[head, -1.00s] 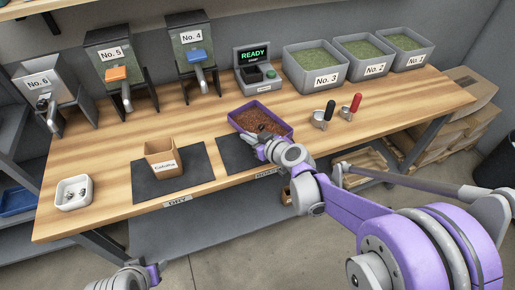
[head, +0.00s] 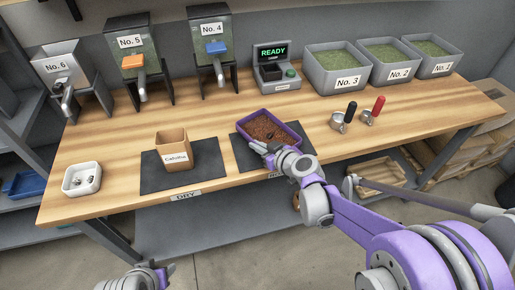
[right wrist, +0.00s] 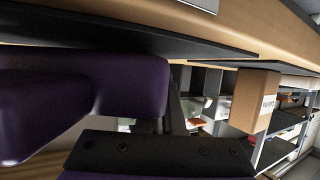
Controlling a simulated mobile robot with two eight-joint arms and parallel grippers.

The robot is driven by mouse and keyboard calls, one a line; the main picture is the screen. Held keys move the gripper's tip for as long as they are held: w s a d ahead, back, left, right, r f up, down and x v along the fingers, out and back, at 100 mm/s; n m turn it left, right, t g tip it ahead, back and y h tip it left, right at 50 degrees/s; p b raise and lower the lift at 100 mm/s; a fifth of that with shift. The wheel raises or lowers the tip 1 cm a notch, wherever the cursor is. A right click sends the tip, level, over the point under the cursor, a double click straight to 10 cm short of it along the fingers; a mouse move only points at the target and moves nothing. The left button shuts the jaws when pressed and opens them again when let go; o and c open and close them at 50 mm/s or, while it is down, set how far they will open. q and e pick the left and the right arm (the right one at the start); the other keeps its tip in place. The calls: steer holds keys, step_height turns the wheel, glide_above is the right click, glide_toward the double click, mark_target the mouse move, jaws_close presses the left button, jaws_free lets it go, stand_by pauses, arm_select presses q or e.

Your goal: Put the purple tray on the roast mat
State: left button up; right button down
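The purple tray (head: 240,125), filled with brown beans, is over the back part of the right-hand dark mat (head: 243,159), the roast mat. Its far side reaches past the mat's back edge, and I cannot tell if it touches the mat. The mat's edge label is mostly hidden by my arm. My right gripper (head: 259,148) is at the tray's near-left rim and appears shut on it. In the right wrist view a purple wall (right wrist: 85,90), likely the tray, is close up beside a dark finger. My left gripper (head: 160,275) is low at the bottom edge, away from the table.
A labelled brown box (head: 174,150) stands on the left mat (head: 150,178), marked DRY. A white dish (head: 82,180) is at the left. Two scoops (head: 338,120) (head: 368,115) lie right of the tray.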

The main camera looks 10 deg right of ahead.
steer(key=shift+f, duration=0.4)
steer(key=shift+f, duration=0.15)
steer(key=c, duration=1)
jaws_free()
steer(key=shift+c, duration=0.2)
steer(key=shift+r, duration=0.25)
steer(key=p+v, duration=0.1)
steer(key=v, duration=1.1)
steer(key=s+a+f+m+g+h, duration=0.1)
steer(key=s+a+f+g, duration=0.15)
steer(key=s, duration=0.35)
steer(key=s+a+f+m+g+h, duration=0.1)
steer(key=s+a+f+g, duration=0.15)
steer(key=s, duration=0.25)
steer(key=s+d+f+m+g+h, duration=0.2)
steer(key=s+d+m+h, duration=0.1)
steer(key=s, duration=0.5)
steer(key=shift+d+h, duration=0.3)
steer(key=shift+d, duration=0.4)
